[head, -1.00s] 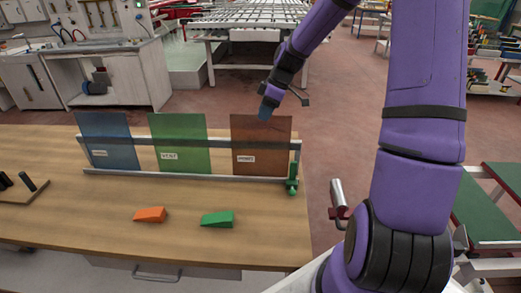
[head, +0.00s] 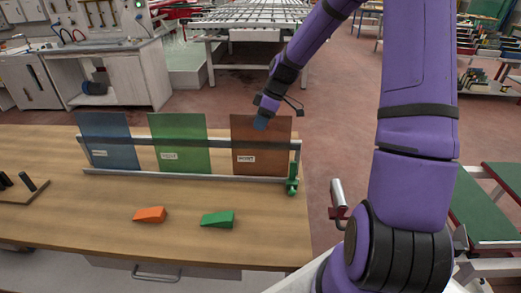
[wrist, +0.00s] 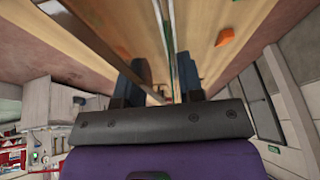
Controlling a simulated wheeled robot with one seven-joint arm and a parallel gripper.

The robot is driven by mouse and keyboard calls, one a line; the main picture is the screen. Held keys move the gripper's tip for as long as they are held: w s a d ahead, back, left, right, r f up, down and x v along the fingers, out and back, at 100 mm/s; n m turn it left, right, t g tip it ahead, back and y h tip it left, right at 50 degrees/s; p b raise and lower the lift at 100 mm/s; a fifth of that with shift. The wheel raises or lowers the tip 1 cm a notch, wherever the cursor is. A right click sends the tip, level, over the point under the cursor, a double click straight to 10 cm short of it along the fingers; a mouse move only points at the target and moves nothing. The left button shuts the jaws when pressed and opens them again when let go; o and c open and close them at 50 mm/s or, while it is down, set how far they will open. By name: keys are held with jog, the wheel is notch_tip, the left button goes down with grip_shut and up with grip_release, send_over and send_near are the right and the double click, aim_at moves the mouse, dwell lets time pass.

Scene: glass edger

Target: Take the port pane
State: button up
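Three panes stand upright in a metal rack on the bench: a blue pane (head: 108,130) at left, a green pane (head: 180,130) in the middle and a brown pane (head: 270,135) at right. Each has a small white label; the lettering is too blurred to read surely. My gripper (head: 261,123) is at the top edge of the brown pane, with a blue fingertip overlapping its upper part. In the wrist view my gripper's two fingers (wrist: 160,75) stand apart. I cannot tell whether they straddle the pane's edge.
An orange wedge (head: 150,214) and a green wedge (head: 218,218) lie on the bench (head: 80,225) in front. The bench between is clear.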

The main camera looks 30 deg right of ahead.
jog(key=shift+f, duration=0.1)
grip_shut()
dwell(0.4)
